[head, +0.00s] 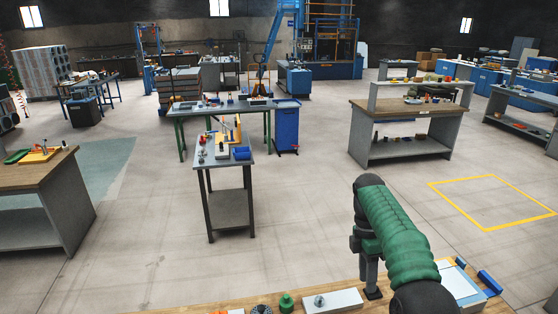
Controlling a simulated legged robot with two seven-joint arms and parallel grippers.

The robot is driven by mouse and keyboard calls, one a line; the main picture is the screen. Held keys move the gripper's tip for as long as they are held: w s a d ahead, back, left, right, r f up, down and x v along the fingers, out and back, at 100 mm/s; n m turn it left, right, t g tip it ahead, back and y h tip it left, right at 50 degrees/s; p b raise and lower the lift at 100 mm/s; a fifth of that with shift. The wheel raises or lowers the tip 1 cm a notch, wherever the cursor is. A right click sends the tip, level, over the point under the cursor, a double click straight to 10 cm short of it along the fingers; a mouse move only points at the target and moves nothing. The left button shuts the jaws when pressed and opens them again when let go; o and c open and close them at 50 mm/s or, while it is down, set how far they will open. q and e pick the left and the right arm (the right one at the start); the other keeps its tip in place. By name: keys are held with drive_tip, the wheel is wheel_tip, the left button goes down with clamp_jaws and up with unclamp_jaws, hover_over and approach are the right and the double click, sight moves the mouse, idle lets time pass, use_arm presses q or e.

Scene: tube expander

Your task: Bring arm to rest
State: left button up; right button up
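My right arm, in a green ribbed sleeve, comes in from the lower right of the head view and bends down over the near wooden bench (190,311). Its gripper (373,291) points down at the bench's far edge, right of a light grey block (345,300) with a small metal part (319,301) on it. The fingers are small and dark, so I cannot tell whether they are open or hold anything. My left gripper is not in view.
A green knob-like part (286,302) and a dark round part (261,310) sit on the near bench. A white tray (458,284) and a blue part (490,283) lie right of my arm. Beyond, the floor is open up to a small grey table (228,166).

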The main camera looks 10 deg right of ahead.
drive_tip(key=s+a+f+m+t, duration=0.2)
drive_tip(key=s+a+f+m, duration=0.1)
drive_tip(key=s+m, duration=0.35)
drive_tip(key=s+a+f+m+t, duration=0.25)
drive_tip(key=s+a+m, duration=0.2)
drive_tip(key=s, duration=0.25)
drive_tip(key=s+a+f+m+t, duration=0.1)
drive_tip(key=s+a+f+m, duration=0.25)
drive_tip(key=s+m, duration=0.3)
drive_tip(key=f+b, duration=0.5)
drive_tip(key=s+f+b, duration=0.1)
drive_tip(key=f+b, duration=0.4)
drive_tip(key=f, duration=0.1)
drive_tip(key=s+f+b, duration=0.1)
drive_tip(key=f+b, duration=0.4)
drive_tip(key=shift+s+d+f, duration=0.1)
drive_tip(key=shift+d+f, duration=0.05)
drive_tip(key=shift+d, duration=0.25)
drive_tip(key=shift+s, duration=0.15)
